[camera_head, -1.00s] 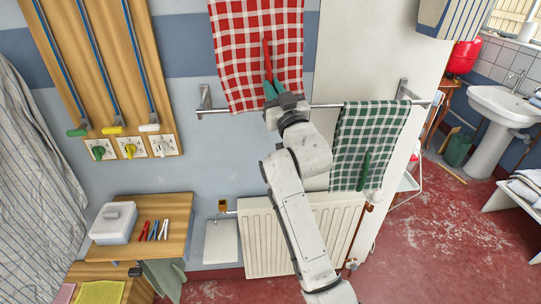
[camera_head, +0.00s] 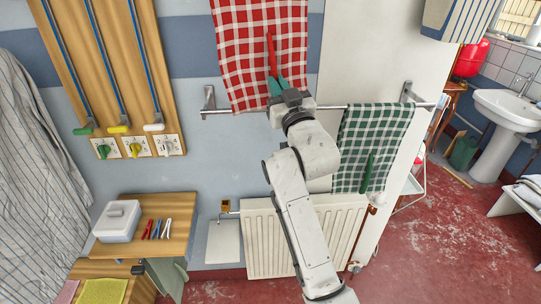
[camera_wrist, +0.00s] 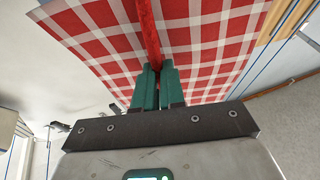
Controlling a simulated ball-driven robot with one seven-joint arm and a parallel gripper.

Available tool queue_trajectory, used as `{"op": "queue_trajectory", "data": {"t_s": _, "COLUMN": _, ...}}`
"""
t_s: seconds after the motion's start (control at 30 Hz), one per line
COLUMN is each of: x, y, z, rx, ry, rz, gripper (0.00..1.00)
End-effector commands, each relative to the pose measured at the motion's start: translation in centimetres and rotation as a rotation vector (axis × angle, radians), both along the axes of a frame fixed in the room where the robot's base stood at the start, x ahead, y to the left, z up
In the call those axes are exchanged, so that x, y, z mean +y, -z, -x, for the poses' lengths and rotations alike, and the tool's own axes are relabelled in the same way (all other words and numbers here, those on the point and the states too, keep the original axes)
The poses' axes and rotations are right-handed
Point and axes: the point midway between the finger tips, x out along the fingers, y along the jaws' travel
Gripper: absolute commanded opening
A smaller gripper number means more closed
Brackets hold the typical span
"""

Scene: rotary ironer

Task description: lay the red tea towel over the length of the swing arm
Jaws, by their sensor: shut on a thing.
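The red-and-white checked tea towel (camera_head: 240,50) is spread flat and upright, its lower edge near the metal rail (camera_head: 228,110). Its top is cut off by the picture edge. My gripper (camera_head: 277,86) is in front of its lower part, its green fingers shut on a raised red strip (camera_head: 270,50) on the towel. In the wrist view the fingers (camera_wrist: 157,85) close around that strip (camera_wrist: 147,30), with the checked cloth (camera_wrist: 205,40) behind. I cannot tell whether the rail is the swing arm. Whether the towel touches the rail is hidden.
A green checked towel (camera_head: 376,135) hangs over the right part of the rail, beside my arm. A radiator (camera_head: 262,240) stands below. A wooden board with coloured-handled rods (camera_head: 110,60) is at left, above a shelf with a white box (camera_head: 117,222). Open red floor (camera_head: 430,235) lies right.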

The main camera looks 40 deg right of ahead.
Motion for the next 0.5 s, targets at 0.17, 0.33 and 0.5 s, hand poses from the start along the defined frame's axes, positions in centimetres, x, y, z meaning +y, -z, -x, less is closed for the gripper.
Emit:
{"op": "queue_trajectory", "data": {"t_s": 0.17, "x": 0.8, "y": 0.1, "z": 1.1, "rx": 0.001, "ry": -0.001, "rz": -0.001, "gripper": 0.00}}
{"op": "queue_trajectory", "data": {"t_s": 0.33, "x": 1.4, "y": 0.1, "z": 2.2, "rx": 0.000, "ry": 0.000, "rz": -0.001, "gripper": 0.00}}
{"op": "queue_trajectory", "data": {"t_s": 0.5, "x": 2.1, "y": 0.1, "z": 3.2, "rx": 0.001, "ry": -0.001, "rz": -0.001, "gripper": 0.00}}
